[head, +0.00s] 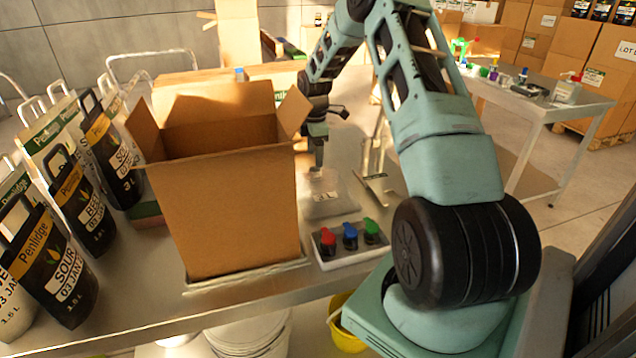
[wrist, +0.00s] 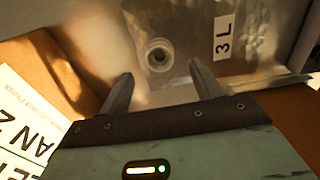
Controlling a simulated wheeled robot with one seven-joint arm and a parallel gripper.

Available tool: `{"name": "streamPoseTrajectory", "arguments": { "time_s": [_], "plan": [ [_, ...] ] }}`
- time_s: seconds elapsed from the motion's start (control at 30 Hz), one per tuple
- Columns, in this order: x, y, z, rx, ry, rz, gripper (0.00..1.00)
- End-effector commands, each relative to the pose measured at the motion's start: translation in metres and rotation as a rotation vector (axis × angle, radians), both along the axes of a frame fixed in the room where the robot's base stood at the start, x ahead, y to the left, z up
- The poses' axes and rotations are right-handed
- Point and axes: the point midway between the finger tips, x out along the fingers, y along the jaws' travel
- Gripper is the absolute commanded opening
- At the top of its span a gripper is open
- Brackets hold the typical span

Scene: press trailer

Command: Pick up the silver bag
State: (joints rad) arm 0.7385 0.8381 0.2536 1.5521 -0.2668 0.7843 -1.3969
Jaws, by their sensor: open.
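The silver bag (wrist: 200,25) lies under my gripper in the wrist view, shiny and partly see-through, with a round spout (wrist: 157,54) and a white "3 L" label. In the head view, a pale bag (head: 320,184) with a small label shows on the steel table, just right of the open carton. My gripper (wrist: 160,70) is open and empty, with the spout between and just beyond its fingertips. In the head view, my gripper (head: 318,155) points down above the bag. The exact gap to the spout is hard to tell.
A tall open carton (head: 222,210) stands close left of my gripper. Several printed pouches (head: 60,270) stand at left. Another table (head: 545,105) is at right.

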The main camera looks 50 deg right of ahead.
Motion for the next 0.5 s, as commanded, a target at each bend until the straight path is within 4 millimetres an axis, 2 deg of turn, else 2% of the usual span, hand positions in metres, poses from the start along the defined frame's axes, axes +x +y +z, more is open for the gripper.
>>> {"name": "streamPoseTrajectory", "arguments": {
  "time_s": [0.3,0.5],
  "plan": [
    [0.001,0.001,-0.042,0.001,0.004,0.0,0.64],
    [0.001,0.001,-0.049,0.0,0.001,0.0,0.64]
  ]
}}
